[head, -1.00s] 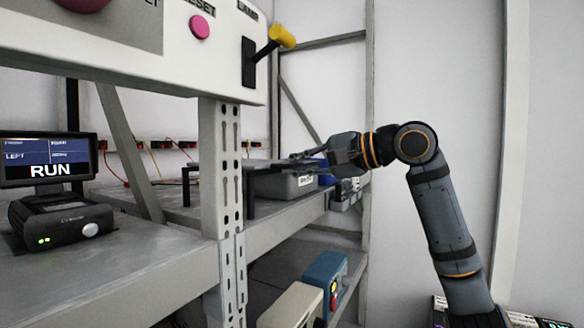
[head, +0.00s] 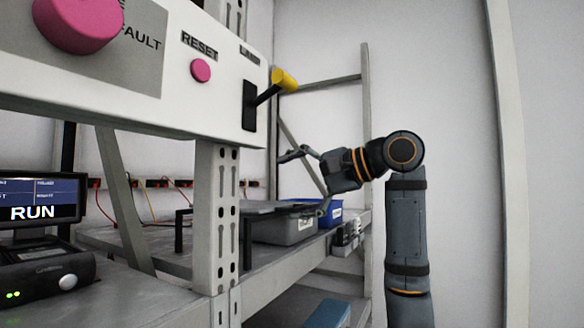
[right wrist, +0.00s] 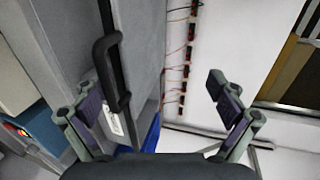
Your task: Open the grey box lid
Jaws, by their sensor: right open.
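The grey box (head: 287,232) stands on the shelf at the middle of the head view, with a white label on its front. Its thin grey lid (head: 268,207) lies flat on top, apparently closed. In the right wrist view the grey surface (right wrist: 55,45) fills the left, with a black bar handle (right wrist: 107,75) on it. My right gripper (head: 299,184) is open and empty, fingers spread beside and above the box's right end. In the right wrist view (right wrist: 157,95) its left finger overlaps the handle's end; I cannot tell whether they touch. My left gripper is out of view.
A blue bin (head: 332,212) sits just right of the grey box. A white panel (head: 175,85) with pink buttons and a yellow-tipped lever (head: 285,79) overhangs the left. A rack upright (head: 215,215) stands in front. The room right of my arm is clear.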

